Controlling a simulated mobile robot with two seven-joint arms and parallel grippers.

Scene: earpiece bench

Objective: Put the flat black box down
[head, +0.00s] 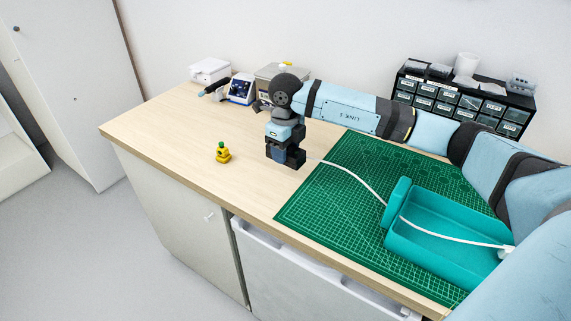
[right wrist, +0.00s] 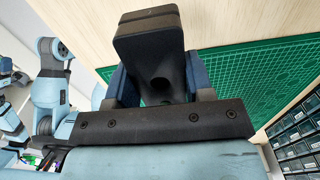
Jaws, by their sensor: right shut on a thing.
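The flat black box (right wrist: 148,40) is between the two blue fingers of my right gripper (right wrist: 158,84) in the right wrist view. The gripper is shut on it. In the head view my right gripper (head: 286,154) points down over the bare wood of the bench, left of the green mat. The box is mostly hidden there behind the fingers, and I cannot tell whether it touches the bench top. My left gripper does not show clearly in either view.
A yellow figure with a green top (head: 222,153) stands left of my gripper. A white cable (head: 360,181) runs over the green mat (head: 310,203) into a teal tray (head: 440,262). Devices (head: 240,89) and a drawer cabinet (head: 465,100) stand behind. Bare wood lies around the figure.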

